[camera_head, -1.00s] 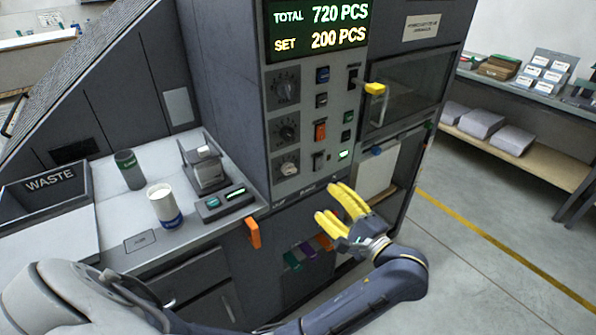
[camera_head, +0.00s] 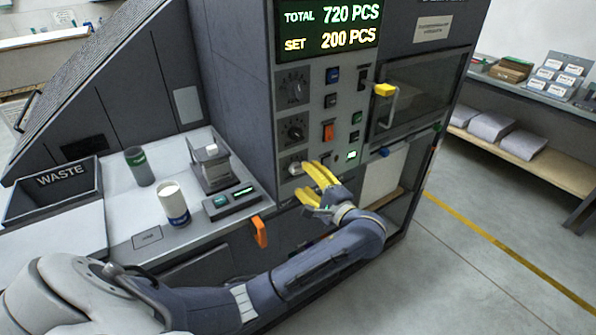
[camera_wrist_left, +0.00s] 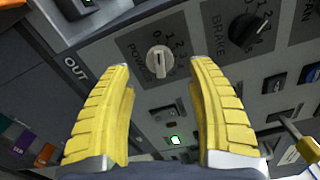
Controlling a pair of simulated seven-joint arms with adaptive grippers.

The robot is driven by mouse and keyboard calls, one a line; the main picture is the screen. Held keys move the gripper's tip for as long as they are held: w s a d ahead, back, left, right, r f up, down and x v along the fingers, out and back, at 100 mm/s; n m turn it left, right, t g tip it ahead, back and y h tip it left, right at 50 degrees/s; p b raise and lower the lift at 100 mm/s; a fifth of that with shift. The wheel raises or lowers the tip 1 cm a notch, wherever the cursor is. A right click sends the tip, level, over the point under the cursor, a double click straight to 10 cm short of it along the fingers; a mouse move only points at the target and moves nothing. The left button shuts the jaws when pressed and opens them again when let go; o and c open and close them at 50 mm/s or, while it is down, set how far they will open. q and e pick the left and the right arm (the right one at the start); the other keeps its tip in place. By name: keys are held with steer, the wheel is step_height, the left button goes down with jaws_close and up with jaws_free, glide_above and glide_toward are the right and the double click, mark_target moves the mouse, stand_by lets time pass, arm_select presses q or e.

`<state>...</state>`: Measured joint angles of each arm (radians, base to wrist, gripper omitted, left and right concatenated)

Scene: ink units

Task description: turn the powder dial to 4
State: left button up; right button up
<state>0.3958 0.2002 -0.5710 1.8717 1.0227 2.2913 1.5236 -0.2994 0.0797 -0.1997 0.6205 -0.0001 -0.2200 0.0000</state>
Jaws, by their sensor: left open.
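The powder dial (camera_head: 294,168) is a pale knob, the lowest of three dials on the grey machine's front panel. In the left wrist view the powder dial (camera_wrist_left: 159,59) shows between my fingertips, with a number scale around it; its exact setting is too small to read. My left gripper (camera_head: 304,179) has yellow fingers, is open and empty, and is just in front of and below the dial. In the left wrist view its fingers (camera_wrist_left: 161,66) stand either side of the dial, seemingly apart from it. My right gripper is not in view.
The black brake dial (camera_wrist_left: 247,30) is beside the powder dial. A yellow-handled lever (camera_head: 384,90) juts from the panel. The left counter holds a white cup (camera_head: 173,203) and a waste bin (camera_head: 58,205).

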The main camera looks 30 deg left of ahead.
mark_target(300, 173)
arm_select(q)
steer(key=shift+x, duration=2.35)
jaws_close()
